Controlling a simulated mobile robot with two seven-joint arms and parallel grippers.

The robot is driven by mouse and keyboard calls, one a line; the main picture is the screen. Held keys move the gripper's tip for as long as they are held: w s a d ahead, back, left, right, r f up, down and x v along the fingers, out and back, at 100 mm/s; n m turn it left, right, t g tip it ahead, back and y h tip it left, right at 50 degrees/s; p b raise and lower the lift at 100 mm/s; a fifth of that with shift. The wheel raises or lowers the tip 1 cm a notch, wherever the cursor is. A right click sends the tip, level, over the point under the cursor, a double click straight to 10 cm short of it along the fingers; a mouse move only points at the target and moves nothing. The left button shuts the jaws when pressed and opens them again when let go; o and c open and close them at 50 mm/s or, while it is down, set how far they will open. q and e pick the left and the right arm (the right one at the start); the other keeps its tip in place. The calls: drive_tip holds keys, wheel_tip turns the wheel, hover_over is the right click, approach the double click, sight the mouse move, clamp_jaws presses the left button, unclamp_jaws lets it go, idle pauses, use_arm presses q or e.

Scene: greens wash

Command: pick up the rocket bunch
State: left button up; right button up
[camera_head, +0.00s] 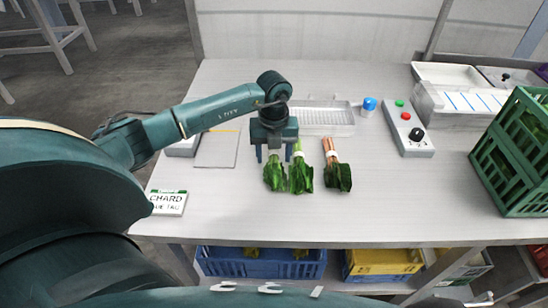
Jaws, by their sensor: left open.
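Three leafy bunches lie side by side on the pale worktop, their stalks toward the back. The left bunch (274,174) is dark green, and its stalk end is hidden by my left gripper. The middle bunch (300,176) is brighter green with a pale band. The right bunch (338,172) has orange-pink stalks, a white band and dark leaves. No label shows which one is the rocket. My left gripper (274,155) points down over the stalk end of the left bunch, open, with one finger close to the middle bunch. Whether it touches either is unclear. My right gripper is out of view.
A wire-mesh tray (325,120) and a blue-capped item (369,105) stand behind. A control box (408,130) with buttons is to the right, near a green crate (515,155). A chard card (168,202) lies front left. The worktop right of the bunches is clear.

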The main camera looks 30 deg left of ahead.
use_arm(q)
drive_tip(key=shift+c, duration=0.3)
drive_tip(key=c, duration=1)
drive_tip(key=shift+r, duration=0.15)
